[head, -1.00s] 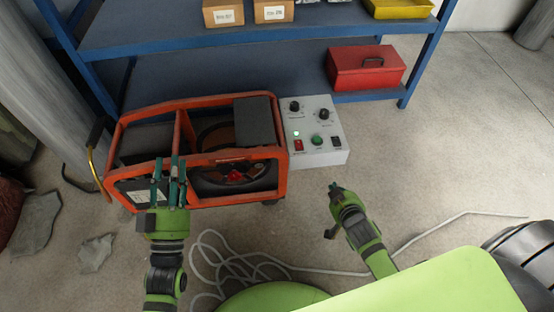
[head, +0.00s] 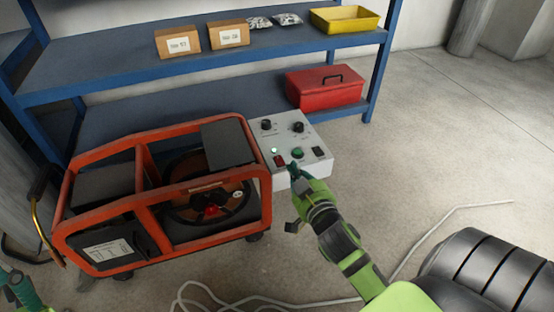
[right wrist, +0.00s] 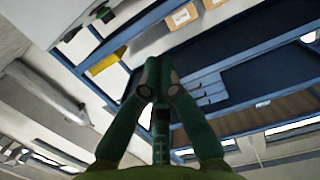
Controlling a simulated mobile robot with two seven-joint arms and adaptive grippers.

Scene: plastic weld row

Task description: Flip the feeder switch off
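The grey control box (head: 309,171) stands on the floor right of the orange-framed machine. The labels are too small to read, so I cannot tell which is the feeder switch. My right gripper (head: 294,170) is at the box's front edge, just below the green button; contact is unclear. Its fingertips meet, empty, in the right wrist view (right wrist: 159,62). My left gripper (head: 14,286) is cut off at the lower left.
The orange-framed machine (head: 140,205) stands close to the box's left side. A blue shelf (head: 110,77) behind holds cartons, a yellow bin (head: 345,19) and a red toolbox (head: 325,88). A white cable (head: 215,296) lies on the floor.

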